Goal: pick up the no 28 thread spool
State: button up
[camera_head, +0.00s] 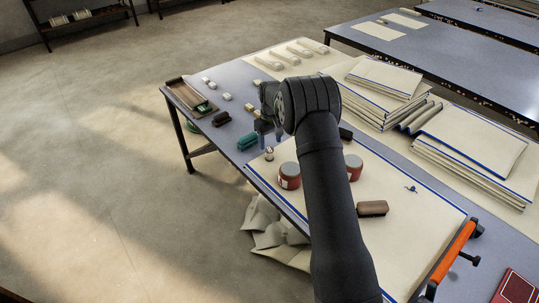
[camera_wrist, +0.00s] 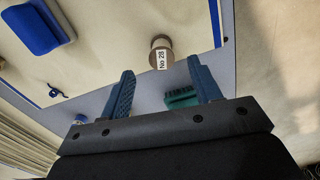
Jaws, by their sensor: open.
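The thread spool (camera_wrist: 161,45) shows its "No 28" label in the wrist view, near the cloth's blue-trimmed edge. In the head view, a small pale spool (camera_head: 269,154) stands near the table's left edge, below my gripper in the picture. My gripper (camera_head: 270,143) is open, with nothing between its blue fingers in that view. In the wrist view, the gripper's fingers (camera_wrist: 161,66) are spread to either side of the line to the spool. The spool lies just past the fingertips and appears apart from them.
A green brush (camera_head: 246,142) is close by on the left; it also shows in the wrist view (camera_wrist: 183,98). Red-brown tins (camera_head: 288,176) and a brown block (camera_head: 372,208) are on the cloth (camera_head: 400,245). Folded cloth stacks (camera_head: 470,155) fill the right.

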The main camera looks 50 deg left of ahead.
aim_at(270, 150)
jog(key=shift+a+f, duration=0.15)
jog(key=shift+f, duration=2.7)
jog(key=c, duration=1.1)
